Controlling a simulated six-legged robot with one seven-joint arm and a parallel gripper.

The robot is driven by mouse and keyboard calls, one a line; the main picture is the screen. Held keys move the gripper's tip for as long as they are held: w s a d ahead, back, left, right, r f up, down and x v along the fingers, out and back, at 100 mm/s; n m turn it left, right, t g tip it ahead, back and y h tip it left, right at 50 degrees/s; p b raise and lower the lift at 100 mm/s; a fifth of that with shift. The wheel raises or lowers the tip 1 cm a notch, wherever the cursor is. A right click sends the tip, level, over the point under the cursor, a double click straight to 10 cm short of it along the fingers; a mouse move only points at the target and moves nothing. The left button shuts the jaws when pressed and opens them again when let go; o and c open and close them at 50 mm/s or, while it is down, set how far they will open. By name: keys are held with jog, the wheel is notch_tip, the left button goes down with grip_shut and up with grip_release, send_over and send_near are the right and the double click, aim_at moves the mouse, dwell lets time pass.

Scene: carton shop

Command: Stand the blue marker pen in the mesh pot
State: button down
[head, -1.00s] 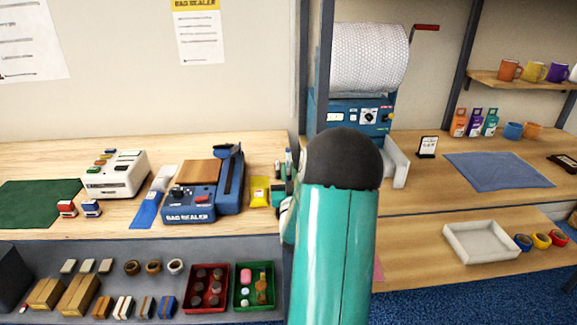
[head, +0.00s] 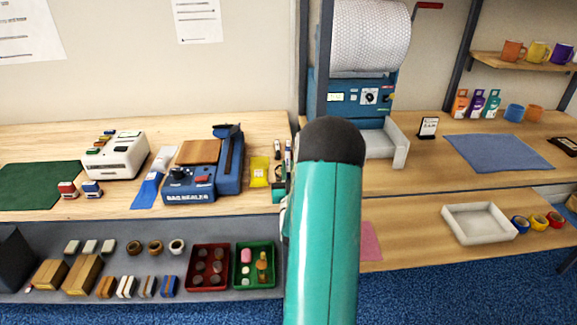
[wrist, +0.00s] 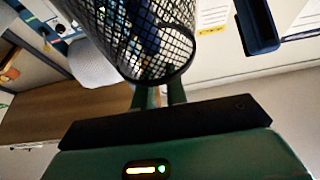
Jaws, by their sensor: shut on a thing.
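The black mesh pot (wrist: 181,57) fills the upper middle of the wrist view, which appears upside down, so its rim faces my gripper. My gripper (wrist: 158,95) is shut, with its two green fingers at the pot's rim and their tips partly behind the mesh. The blue marker pen (wrist: 150,38) shows through the mesh inside the pot, in line with the fingers, which hold it. How deep the pen reaches is unclear. In the head view my own teal arm hides the gripper and most of the pot's surroundings.
A blue bag sealer (head: 195,183) and a yellow packet (head: 259,171) stand left of my arm. A red tray (head: 207,284) and a green tray (head: 255,282) lie on the lower shelf. A bubble-wrap roll (head: 368,36) hangs behind my arm.

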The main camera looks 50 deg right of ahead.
jog(key=shift+f, duration=0.1)
jog(key=c, duration=1.3)
grip_release()
jog(key=shift+c, duration=0.2)
jog(key=v, duration=1.4)
